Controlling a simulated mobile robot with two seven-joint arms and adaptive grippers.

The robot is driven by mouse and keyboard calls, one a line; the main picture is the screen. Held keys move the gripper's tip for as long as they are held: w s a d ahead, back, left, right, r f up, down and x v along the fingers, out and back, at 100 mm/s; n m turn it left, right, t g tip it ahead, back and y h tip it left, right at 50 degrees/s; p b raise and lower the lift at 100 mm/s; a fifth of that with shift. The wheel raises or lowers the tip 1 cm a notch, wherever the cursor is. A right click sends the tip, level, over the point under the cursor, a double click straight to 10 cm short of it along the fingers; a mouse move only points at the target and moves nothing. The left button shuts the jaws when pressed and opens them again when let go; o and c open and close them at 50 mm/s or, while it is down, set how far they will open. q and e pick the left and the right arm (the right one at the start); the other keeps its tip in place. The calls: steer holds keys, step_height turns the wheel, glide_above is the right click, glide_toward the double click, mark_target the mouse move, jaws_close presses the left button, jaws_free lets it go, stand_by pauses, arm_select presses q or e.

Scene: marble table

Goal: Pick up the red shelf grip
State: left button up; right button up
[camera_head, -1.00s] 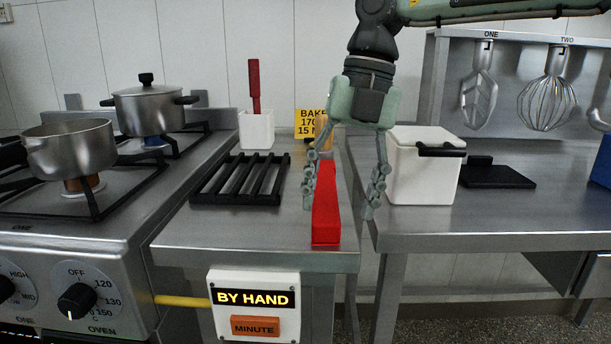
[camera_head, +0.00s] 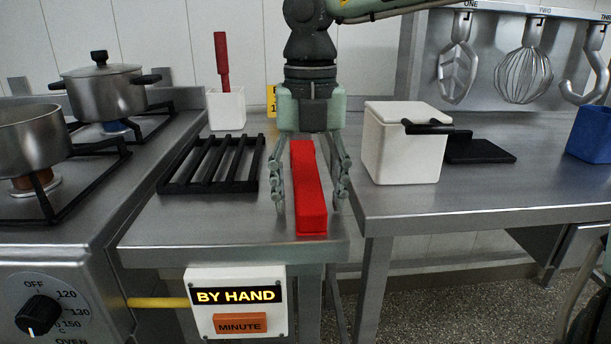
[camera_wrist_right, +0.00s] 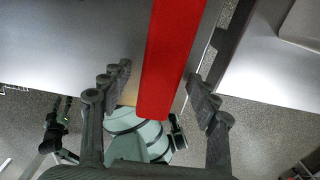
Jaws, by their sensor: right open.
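The red shelf grip (camera_head: 309,195) is a long red bar on the steel counter, its near end close to the front edge. My right gripper (camera_head: 309,203) is open and points down over it, with one finger on each side of the bar. In the right wrist view the red shelf grip (camera_wrist_right: 171,55) runs between the two spread fingers of my right gripper (camera_wrist_right: 158,78); a gap shows at the left finger. Contact on the right side is hard to judge. What seems to be my left gripper (camera_wrist_right: 60,110) shows small and dark at lower left there.
A black rack (camera_head: 212,163) lies left of the bar. A white box with a black handle (camera_head: 403,150) stands on the right counter (camera_head: 480,190), across a gap. A white holder (camera_head: 226,110) stands behind. A sign (camera_head: 236,298) hangs in front.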

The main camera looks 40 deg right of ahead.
steer(key=shift+c, duration=0.4)
steer(key=c, duration=1.3)
steer(key=shift+r, duration=0.15)
steer(key=shift+r, duration=0.7)
arm_select(q)
steer(key=s+d+p+x, duration=0.1)
steer(key=p+x, duration=0.2)
steer(key=x, duration=0.5)
steer(key=shift+d+f+g, duration=0.2)
steer(key=shift+d+g, duration=0.05)
steer(key=shift+g, duration=0.05)
arm_select(e)
step_height(320, 180, up, 26)
steer(key=shift+r, duration=0.2)
